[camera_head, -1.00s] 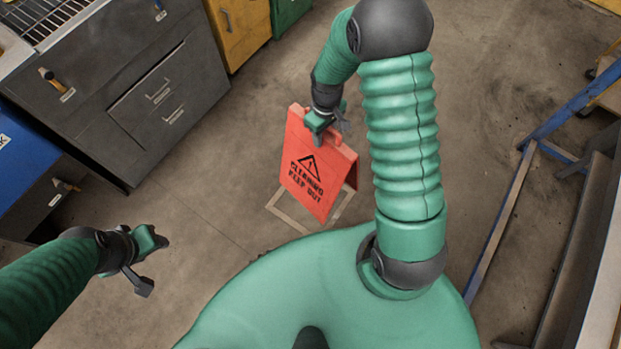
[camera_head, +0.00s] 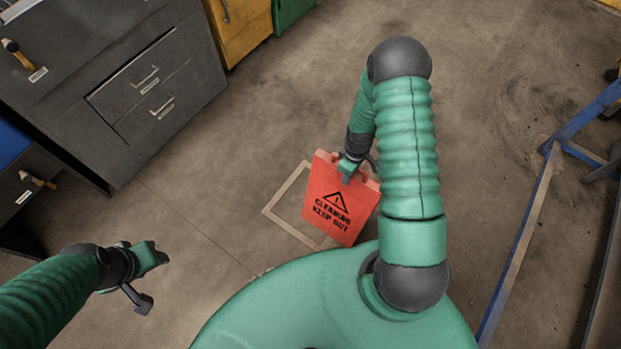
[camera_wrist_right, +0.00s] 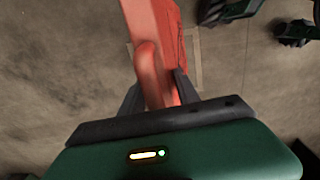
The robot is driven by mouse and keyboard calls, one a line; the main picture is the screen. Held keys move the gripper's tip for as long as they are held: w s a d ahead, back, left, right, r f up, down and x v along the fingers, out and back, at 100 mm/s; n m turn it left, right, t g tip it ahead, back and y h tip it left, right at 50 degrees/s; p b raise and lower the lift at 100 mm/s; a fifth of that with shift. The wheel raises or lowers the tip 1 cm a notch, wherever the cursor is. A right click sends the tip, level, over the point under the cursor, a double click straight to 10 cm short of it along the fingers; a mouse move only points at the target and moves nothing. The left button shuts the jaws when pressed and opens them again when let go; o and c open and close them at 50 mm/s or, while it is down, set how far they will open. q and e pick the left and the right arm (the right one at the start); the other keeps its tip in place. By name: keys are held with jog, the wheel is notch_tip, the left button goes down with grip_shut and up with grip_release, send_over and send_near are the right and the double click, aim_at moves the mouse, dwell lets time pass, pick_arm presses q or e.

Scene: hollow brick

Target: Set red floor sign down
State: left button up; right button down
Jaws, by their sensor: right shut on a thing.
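The red floor sign (camera_head: 338,210) reads "CLEANING KEEP OUT" with a warning triangle and hangs upright from my right gripper (camera_head: 349,166). The right gripper is shut on the sign's top edge. In the right wrist view the sign (camera_wrist_right: 150,45) sits between the two dark fingers (camera_wrist_right: 155,92). A tan square outline (camera_head: 284,220) is marked on the floor; the sign covers its right part in the head view. I cannot tell whether the sign's lower edge touches the floor. My left gripper (camera_head: 147,276) is empty at the lower left, with its fingers apart.
Grey drawer cabinets (camera_head: 110,90) stand at the upper left, with a yellow cabinet (camera_head: 240,28) and a green one (camera_head: 291,13) beyond. A blue metal frame (camera_head: 530,220) stands at the right. The floor around the outline is clear.

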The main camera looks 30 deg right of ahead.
jog(key=w+a+f+b, duration=0.1)
jog(key=w+a+b, duration=0.1)
jog(key=w+a, duration=0.1)
jog(key=w+a+f+b, duration=0.1)
jog(key=w+a+f, duration=0.1)
jog(key=w+a, duration=0.1)
jog(key=w+a+f+b, duration=0.2)
jog(key=w+a, duration=0.1)
jog(key=w, duration=0.1)
jog(key=shift+w+b, duration=0.3)
jog(key=shift+r, duration=0.2)
jog(key=c, duration=0.9)
grip_release()
jog(key=shift+f, duration=0.15)
jog(key=shift+c, duration=0.2)
jog(key=shift+o, duration=0.3)
notch_tip(320, 180, up, 12)
jog(key=p, duration=0.5)
jog(key=s+a+r+m+t, duration=0.1)
jog(key=s+a+r+m, duration=0.1)
jog(key=s+a+r, duration=0.2)
jog(key=s+a+r+m+t, duration=0.1)
jog(key=s+a+r, duration=0.4)
jog(key=s+r, duration=0.5)
notch_tip(320, 180, up, 2)
jog(key=shift+s+r+m+t, duration=0.2)
jog(key=shift+m+t, duration=0.1)
jog(key=shift+m, duration=0.5)
